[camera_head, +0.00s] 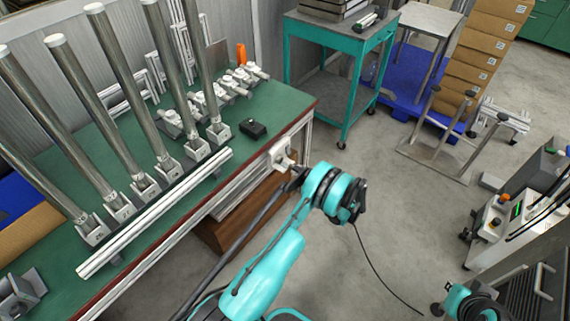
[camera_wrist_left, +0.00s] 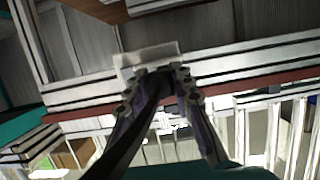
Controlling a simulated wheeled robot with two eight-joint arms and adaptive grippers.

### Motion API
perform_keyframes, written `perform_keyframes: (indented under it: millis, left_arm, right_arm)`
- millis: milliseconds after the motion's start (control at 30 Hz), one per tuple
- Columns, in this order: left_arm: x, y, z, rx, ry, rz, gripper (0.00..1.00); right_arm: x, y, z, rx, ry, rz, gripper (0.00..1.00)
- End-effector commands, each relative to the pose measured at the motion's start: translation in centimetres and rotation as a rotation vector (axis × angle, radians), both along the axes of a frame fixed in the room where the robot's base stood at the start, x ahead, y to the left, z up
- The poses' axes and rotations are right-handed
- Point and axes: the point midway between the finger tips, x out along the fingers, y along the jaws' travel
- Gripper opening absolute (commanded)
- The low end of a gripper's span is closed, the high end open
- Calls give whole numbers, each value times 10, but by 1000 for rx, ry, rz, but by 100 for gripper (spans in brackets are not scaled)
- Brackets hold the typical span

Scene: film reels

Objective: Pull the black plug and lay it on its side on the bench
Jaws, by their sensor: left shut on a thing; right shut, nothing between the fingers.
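My left gripper (camera_head: 293,177) is at the bench's front edge, right beside a white socket (camera_head: 281,153). In the left wrist view its fingers (camera_wrist_left: 162,72) close on the black plug (camera_wrist_left: 160,86), which is mostly hidden between them. A dark cable runs down to the lower left. The white socket plate (camera_wrist_left: 135,62) is directly beyond the fingertips; I cannot tell whether the plug is still seated in it. The green bench top (camera_head: 262,108) lies behind. My right gripper (camera_head: 438,309) is low at the bottom right, far from the bench, small and shut.
A small black box (camera_head: 253,129) lies on the bench near its right end. Metal posts in brackets and a long aluminium profile (camera_head: 155,212) fill the left side. White fittings (camera_head: 215,92) stand behind. A teal cart (camera_head: 338,60) stands beyond the bench; the bench's right corner is clear.

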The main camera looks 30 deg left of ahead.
Motion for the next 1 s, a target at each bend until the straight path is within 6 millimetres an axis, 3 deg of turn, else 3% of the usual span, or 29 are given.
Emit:
perform_keyframes:
  millis: [267,667,1000]
  left_arm:
    - [0,0,0,1,0,0,0]
    - [-1,-20,0,1,-1,0,0]
    - [-2,-20,0,1,-1,1,0]
  right_arm:
    - [0,0,0,0,0,0,0]
    - [0,0,0,0,0,0,0]
    - [0,0,0,0,0,0,0]
